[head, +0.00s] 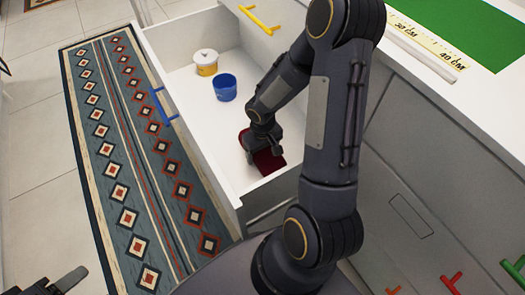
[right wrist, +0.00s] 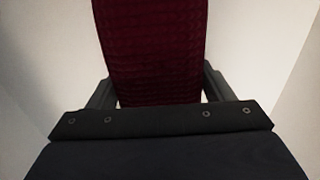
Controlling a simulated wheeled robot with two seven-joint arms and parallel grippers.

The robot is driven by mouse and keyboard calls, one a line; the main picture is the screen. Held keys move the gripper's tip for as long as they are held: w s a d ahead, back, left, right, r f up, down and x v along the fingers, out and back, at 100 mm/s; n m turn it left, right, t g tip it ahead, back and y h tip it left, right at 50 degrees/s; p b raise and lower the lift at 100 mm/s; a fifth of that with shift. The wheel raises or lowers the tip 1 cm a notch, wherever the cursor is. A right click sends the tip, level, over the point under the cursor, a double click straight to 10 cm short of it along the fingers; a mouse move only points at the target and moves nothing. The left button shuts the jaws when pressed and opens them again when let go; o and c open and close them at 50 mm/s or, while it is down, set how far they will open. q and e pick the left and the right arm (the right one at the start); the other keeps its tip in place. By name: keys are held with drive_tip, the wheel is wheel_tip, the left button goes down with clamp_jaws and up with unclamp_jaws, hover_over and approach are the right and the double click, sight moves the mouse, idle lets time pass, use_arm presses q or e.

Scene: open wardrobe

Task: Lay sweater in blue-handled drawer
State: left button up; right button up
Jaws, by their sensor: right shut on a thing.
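The dark red sweater (head: 266,160) is folded and lies low inside the open drawer with the blue handle (head: 163,107), at the drawer's near end. My right gripper (head: 262,146) reaches down into the drawer and is shut on the sweater. In the right wrist view the sweater (right wrist: 152,50) runs up between the two fingers, with pale drawer surfaces on both sides. Whether the sweater rests on the drawer floor is hard to tell. My left gripper (head: 62,283) shows only in part at the bottom left corner, away from the drawer.
A white and yellow lidded pot (head: 206,63) and a blue cup (head: 225,87) stand farther back in the drawer. A yellow handle (head: 259,20) is above. A patterned rug (head: 128,150) lies left. A ruler (head: 425,45) and green mat (head: 475,25) lie on the counter.

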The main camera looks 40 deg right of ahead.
drive_tip(key=o, duration=1.1)
drive_tip(key=shift+c, duration=0.2)
drive_tip(key=shift+r+p, duration=0.15)
drive_tip(key=shift+p, duration=0.15)
wheel_tip(320, 180, up, 11)
drive_tip(key=p, duration=0.4)
drive_tip(key=shift+f+p, duration=0.2)
drive_tip(key=shift+p, duration=0.1)
drive_tip(key=s+a+r+t+y, duration=0.2)
drive_tip(key=s+a+r, duration=0.3)
drive_tip(key=r, duration=0.4)
drive_tip(key=s+a+r+t+y, duration=0.1)
drive_tip(key=s+a+r+t, duration=0.2)
drive_tip(key=s+a+r, duration=0.2)
drive_tip(key=s+r, duration=0.3)
drive_tip(key=r, duration=0.1)
drive_tip(key=shift+s+a+t+y, duration=0.15)
drive_tip(key=shift+s+t+y, duration=0.15)
drive_tip(key=shift+y, duration=0.1)
